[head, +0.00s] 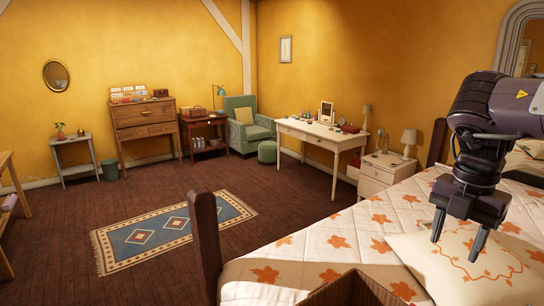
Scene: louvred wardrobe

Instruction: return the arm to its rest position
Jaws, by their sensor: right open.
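My right arm (492,108) comes in from the right edge, raised over the bed. My right gripper (456,242) points down with its two fingers apart and nothing between them. In the picture it overlaps the cream pillow with orange stitching (490,262); I cannot tell how far above it the fingertips are. My left gripper and left arm are not in view.
A bed with a leaf-patterned quilt (345,238) fills the lower right, with a wooden bedpost (205,245) at its near left. A brown open box (350,290) shows at the bottom edge. A rug (170,232) lies on clear floor at left. A white nightstand (384,178) stands beyond the bed.

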